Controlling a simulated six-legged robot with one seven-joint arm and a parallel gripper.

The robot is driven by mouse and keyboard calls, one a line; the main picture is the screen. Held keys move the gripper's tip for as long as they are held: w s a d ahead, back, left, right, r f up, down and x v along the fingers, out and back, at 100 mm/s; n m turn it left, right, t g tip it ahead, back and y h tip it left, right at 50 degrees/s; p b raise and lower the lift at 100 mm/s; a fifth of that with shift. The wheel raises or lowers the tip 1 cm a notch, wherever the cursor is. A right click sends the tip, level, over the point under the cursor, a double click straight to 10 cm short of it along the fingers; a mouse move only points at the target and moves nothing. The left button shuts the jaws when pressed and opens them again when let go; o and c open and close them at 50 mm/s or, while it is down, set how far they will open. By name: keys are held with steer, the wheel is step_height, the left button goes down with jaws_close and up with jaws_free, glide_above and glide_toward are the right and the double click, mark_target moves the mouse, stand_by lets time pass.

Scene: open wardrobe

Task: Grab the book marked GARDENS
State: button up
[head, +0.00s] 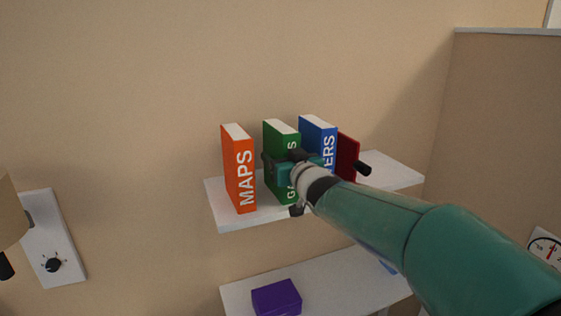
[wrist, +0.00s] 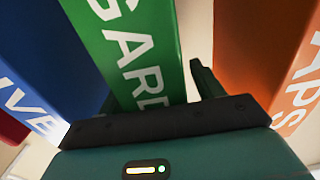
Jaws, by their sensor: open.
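The green book marked GARDENS (head: 282,135) stands upright on the upper white shelf, between the orange MAPS book (head: 238,170) and a blue book (head: 318,133). My gripper (head: 283,168) is in front of its spine and covers the middle letters. In the wrist view the green spine (wrist: 130,50) fills the middle, close ahead of my open gripper (wrist: 155,95). One dark finger shows in the gap between the green and orange books. The other finger is hard to make out near the blue book's side. I cannot tell whether either finger touches a book.
A dark red book (head: 347,156) stands right of the blue one, partly behind my arm. The upper shelf (head: 395,168) is bare at its right end. A purple box (head: 276,298) sits on the lower shelf (head: 325,276). A wall stands behind the books.

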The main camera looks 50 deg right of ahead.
steer(key=c, duration=1.3)
steer(key=shift+c, duration=0.2)
steer(key=shift+r, duration=0.15)
